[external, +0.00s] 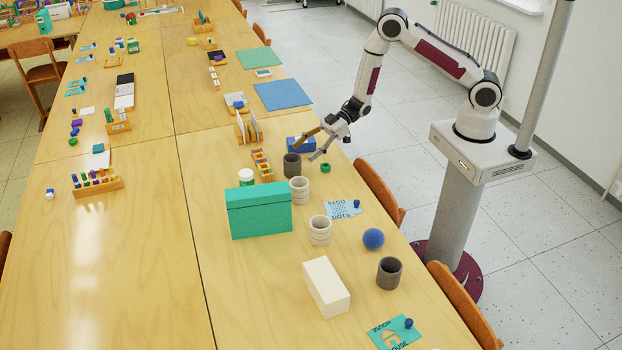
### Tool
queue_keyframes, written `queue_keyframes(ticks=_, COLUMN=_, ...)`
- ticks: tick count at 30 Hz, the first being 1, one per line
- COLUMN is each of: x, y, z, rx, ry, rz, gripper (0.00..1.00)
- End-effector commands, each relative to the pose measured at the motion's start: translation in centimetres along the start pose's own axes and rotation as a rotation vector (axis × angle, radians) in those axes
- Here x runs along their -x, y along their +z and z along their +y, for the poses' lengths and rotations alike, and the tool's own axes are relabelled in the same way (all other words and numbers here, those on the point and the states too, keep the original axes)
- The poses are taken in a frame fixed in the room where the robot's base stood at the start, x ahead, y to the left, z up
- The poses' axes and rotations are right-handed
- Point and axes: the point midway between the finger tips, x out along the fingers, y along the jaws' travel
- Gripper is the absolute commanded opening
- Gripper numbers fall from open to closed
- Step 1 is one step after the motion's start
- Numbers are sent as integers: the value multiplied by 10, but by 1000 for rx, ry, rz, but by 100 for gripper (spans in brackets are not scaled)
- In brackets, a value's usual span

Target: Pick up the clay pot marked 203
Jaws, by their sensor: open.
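Several small pots stand on the right-hand table in the external view. One dark grey pot (292,167) is at the back, and a light pot (299,192) stands just in front of it. A ribbed light pot (320,231) is nearer the camera. Another dark grey pot (389,274) stands near the table's right edge. No number can be read on any pot, so I cannot tell which is 203. My gripper (304,151) is open and empty, its fingers spread above and just right of the back dark pot. I cannot tell whether they touch it.
A blue block (294,146) is close behind the gripper. A teal box (260,213), a white-lidded jar (246,177) and a wooden rack (262,166) stand to the left. A blue ball (373,239) and a white block (326,287) are in front. Chairs line the right edge.

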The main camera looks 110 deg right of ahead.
Motion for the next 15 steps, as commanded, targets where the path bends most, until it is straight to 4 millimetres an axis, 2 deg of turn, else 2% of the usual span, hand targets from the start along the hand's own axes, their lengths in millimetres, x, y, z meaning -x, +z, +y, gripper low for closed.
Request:
queue_keyframes(ticks=6, x=-17, y=0, z=-1, rx=0, ry=-1, rz=-1, gripper=62)
queue_keyframes(ticks=15, x=-20, y=0, z=-1, rx=-1, ry=0, rz=-1, gripper=62)
